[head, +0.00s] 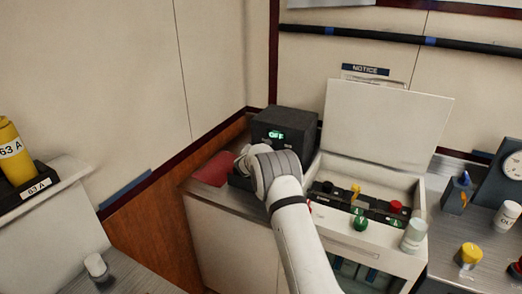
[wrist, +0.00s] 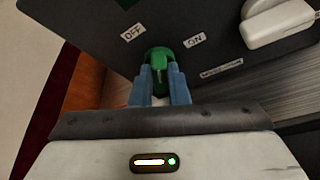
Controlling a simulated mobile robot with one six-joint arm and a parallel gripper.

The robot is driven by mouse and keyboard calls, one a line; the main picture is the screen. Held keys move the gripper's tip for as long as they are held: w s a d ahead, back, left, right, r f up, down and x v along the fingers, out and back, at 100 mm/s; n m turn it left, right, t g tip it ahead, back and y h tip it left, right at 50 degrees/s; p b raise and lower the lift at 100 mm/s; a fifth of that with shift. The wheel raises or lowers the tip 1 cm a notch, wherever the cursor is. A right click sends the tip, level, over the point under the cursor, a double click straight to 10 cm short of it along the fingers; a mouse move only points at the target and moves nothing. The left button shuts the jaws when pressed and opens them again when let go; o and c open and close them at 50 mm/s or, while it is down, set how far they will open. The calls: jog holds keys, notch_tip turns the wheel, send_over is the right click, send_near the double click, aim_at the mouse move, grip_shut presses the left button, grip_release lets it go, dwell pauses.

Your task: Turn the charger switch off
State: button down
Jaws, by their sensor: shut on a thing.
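The charger is a dark box (head: 290,122) on the counter in the corner, with a green display reading OFF (head: 276,135). In the wrist view its dark panel (wrist: 235,55) fills the upper part. A green switch knob (wrist: 159,53) sits low on the panel, with an OFF label (wrist: 132,32) to its upper left and an ON label (wrist: 195,41) to its upper right. My gripper (wrist: 159,74) has its blue fingers shut on the knob, one on each side. I cannot tell which label the knob points to. In the head view my wrist hides the switch.
A white cabinet with a raised lid (head: 385,120) stands close right of my arm, holding colored knobs. A red object (head: 213,168) lies left of my wrist. A white part (wrist: 280,22) juts from the panel at upper right.

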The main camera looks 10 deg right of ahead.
jog(key=shift+w+a+r+n+g+h+p, duration=0.15)
jog(key=shift+n+g+h+p, duration=0.35)
jog(key=shift+n+p, duration=0.4)
jog(key=shift+w+r+n+g+h+p, duration=0.1)
jog(key=shift+n+g+h+p, duration=0.35)
jog(key=shift+n+p, duration=0.4)
jog(key=shift+n, duration=0.35)
jog(key=c, duration=1.4)
grip_release()
jog(key=shift+f, duration=0.1)
jog(key=b+v, duration=0.2)
jog(key=v, duration=0.5)
jog(key=shift+s+a+b, duration=0.25)
jog(key=shift+a+b, duration=0.05)
jog(key=shift+b, duration=0.05)
